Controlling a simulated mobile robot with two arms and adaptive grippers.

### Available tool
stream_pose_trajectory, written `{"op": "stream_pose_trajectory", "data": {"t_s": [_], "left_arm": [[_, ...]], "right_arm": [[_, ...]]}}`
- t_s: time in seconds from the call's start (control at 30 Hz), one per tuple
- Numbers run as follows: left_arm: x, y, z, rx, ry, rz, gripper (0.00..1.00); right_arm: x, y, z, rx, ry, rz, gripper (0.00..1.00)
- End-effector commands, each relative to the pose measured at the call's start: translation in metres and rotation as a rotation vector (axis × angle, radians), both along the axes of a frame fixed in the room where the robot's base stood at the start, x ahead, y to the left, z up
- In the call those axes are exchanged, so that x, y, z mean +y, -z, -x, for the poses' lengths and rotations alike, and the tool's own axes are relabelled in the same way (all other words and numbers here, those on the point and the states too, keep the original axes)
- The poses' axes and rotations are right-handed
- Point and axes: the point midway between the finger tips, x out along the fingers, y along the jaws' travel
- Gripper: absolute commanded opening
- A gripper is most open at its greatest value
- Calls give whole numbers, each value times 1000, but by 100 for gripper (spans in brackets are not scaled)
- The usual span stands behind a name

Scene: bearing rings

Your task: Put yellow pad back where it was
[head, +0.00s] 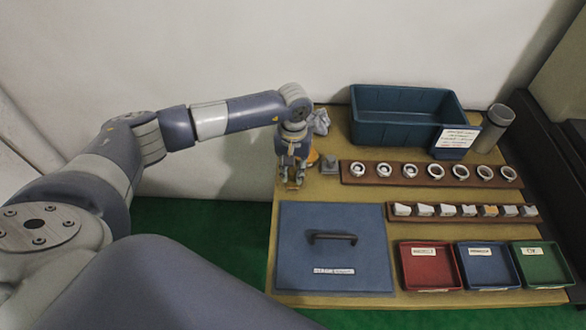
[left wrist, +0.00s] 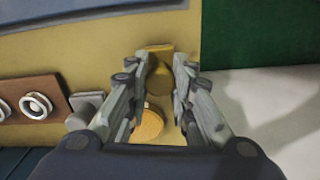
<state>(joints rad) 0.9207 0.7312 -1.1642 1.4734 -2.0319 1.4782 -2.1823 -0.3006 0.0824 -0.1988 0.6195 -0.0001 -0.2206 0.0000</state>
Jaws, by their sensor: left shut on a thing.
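My left gripper (head: 292,178) is over the left edge of the tan board, behind the blue lid. In the left wrist view its two fingers (left wrist: 166,88) are shut on a yellow pad (left wrist: 159,76), whose far end shows between the fingertips. In the head view only a small yellow bit (head: 292,186) of the pad shows below the fingers. Whether the pad touches the board is not clear. An orange disc (left wrist: 150,126) lies nearer the wrist, partly hidden by the gripper. My right gripper is out of view.
A blue lid (head: 290,250) with a dark handle lies in front. A small grey block (head: 329,164) stands to the right, beside a wooden rack (head: 349,172) of rings. A blue-green bin (head: 385,129) is behind. Red, blue and green trays are at front right.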

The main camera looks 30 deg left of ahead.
Motion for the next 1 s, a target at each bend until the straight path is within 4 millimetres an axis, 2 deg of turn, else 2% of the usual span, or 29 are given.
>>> {"op": "stream_pose_trajectory", "data": {"t_s": [0.13, 0.17, 0.23, 0.67, 0.77, 1.0], "left_arm": [[0, 4, 0, 0, 0, 0, 0], [0, 3, 0, 0, 0, 0, 26], [0, 3, 0, 1, 0, -1, 42], [0, -3, 0, 1, -1, 0, 42], [0, -15, -1, -3, 0, 0, 42], [0, -67, -2, -5, 0, 0, 42]], "right_arm": [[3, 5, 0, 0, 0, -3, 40], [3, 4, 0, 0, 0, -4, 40], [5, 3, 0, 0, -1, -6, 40], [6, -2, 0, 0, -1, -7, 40], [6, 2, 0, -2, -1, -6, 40], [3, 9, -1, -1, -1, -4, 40]]}}
